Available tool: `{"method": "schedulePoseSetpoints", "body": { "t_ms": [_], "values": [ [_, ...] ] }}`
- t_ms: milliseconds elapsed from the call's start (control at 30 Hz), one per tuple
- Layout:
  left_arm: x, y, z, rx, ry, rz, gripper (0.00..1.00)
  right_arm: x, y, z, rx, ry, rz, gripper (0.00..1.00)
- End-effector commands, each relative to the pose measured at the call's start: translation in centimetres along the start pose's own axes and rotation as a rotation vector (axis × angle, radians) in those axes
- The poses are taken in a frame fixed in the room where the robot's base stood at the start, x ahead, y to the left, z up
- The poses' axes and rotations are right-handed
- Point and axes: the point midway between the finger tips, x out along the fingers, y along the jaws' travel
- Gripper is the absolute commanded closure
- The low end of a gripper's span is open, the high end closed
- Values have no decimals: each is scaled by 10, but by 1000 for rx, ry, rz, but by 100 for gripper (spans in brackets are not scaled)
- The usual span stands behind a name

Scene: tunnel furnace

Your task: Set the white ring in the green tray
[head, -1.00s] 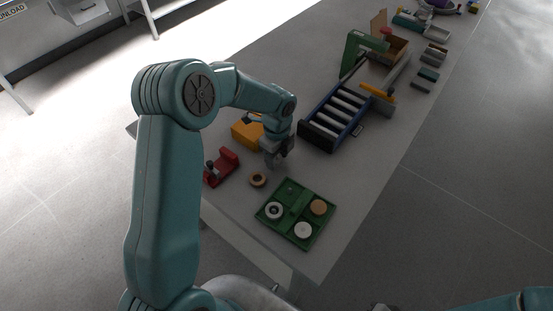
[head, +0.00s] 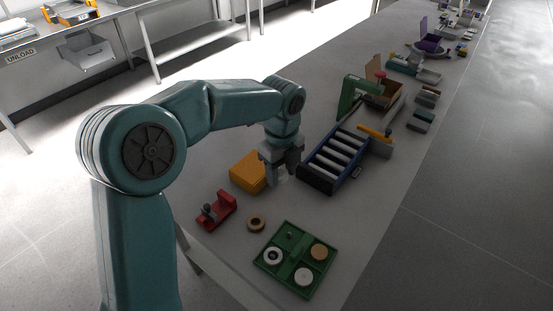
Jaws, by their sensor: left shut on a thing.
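The green tray (head: 290,232) lies near the table's front end in the head view. It has compartments holding a white ring with a dark centre (head: 273,257), a pale round piece (head: 303,277) and a tan round piece (head: 319,252). My left gripper (head: 281,177) points down beyond the tray, between the orange block and the blue roller rack. It is shut on a small pale thing, mostly hidden by the fingers; I cannot tell its shape. My right gripper is not in view.
A tan ring (head: 256,224) and a red fixture (head: 216,211) lie left of the tray. The orange block (head: 248,171) is left of my gripper; the blue roller rack (head: 316,179) is close on its right. The table right of the tray is bare.

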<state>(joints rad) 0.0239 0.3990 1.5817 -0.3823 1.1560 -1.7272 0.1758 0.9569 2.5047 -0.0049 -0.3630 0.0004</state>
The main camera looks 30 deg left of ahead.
Motion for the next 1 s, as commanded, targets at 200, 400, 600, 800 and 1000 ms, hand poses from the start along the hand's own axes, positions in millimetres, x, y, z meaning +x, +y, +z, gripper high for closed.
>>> {"method": "schedulePoseSetpoints", "body": {
  "t_ms": [200, 400, 600, 800, 1000],
  "values": [
    [62, 28, -56, 202, 12, 23, 80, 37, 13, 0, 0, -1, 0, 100],
    [73, 34, -77, 261, 9, 21, 80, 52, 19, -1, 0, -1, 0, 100],
    [77, 34, -78, 263, 9, 20, 80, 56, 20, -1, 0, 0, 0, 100],
    [93, 34, -78, 262, 9, 20, 80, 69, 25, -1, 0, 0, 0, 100],
    [111, 34, -78, 262, 10, 20, 80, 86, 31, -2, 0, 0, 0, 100]
  ]
}}
